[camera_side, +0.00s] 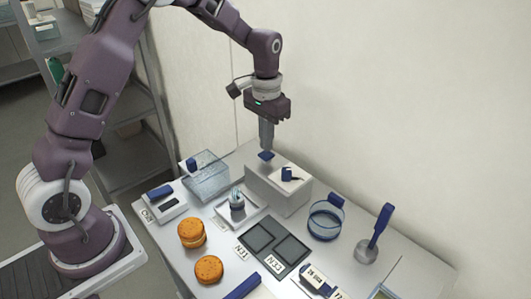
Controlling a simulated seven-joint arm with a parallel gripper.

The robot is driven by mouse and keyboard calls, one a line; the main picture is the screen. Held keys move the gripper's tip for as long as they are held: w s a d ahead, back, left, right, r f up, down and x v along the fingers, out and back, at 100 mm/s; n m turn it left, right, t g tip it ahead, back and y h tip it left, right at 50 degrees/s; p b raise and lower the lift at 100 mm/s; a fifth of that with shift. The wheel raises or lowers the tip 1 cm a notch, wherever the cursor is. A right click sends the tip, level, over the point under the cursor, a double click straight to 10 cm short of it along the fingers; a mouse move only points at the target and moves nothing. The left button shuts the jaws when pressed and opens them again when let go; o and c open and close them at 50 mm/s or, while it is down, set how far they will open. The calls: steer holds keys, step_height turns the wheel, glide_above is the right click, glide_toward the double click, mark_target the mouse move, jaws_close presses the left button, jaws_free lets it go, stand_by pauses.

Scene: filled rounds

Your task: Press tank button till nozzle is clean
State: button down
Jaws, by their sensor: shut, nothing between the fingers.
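My gripper (267,147) points straight down with its fingers shut and empty. Its tips are at or just above a blue button (265,156) on the top of a white box-shaped tank (263,188); I cannot tell whether they touch. A small dark blue nozzle-like part (288,174) sits on the same top, to the right of the button. Whether that nozzle is clean is too small to see. A small metal piece with a pointed top (237,200) stands on a white tray in front of the tank.
A clear box (206,180) stands left of the tank. Orange round pieces (192,233) and a dark two-panel tray (262,242) are in front. A clear blue-rimmed ring (325,222) and a blue-handled tool (376,235) stand right. A wall rises behind the table.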

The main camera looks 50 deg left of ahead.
stand_by(0.3)
steer(key=shift+r, duration=3)
steer(key=s+d+r+t, duration=0.3)
steer(key=s+d+r, duration=0.1)
steer(key=s+r, duration=0.95)
steer(key=s+d+f+t, duration=0.1)
steer(key=s+f+t, duration=0.1)
steer(key=s, duration=1.3)
steer(key=shift+s+f+t, duration=0.2)
steer(key=shift+f+t, duration=0.1)
steer(key=shift+f, duration=0.45)
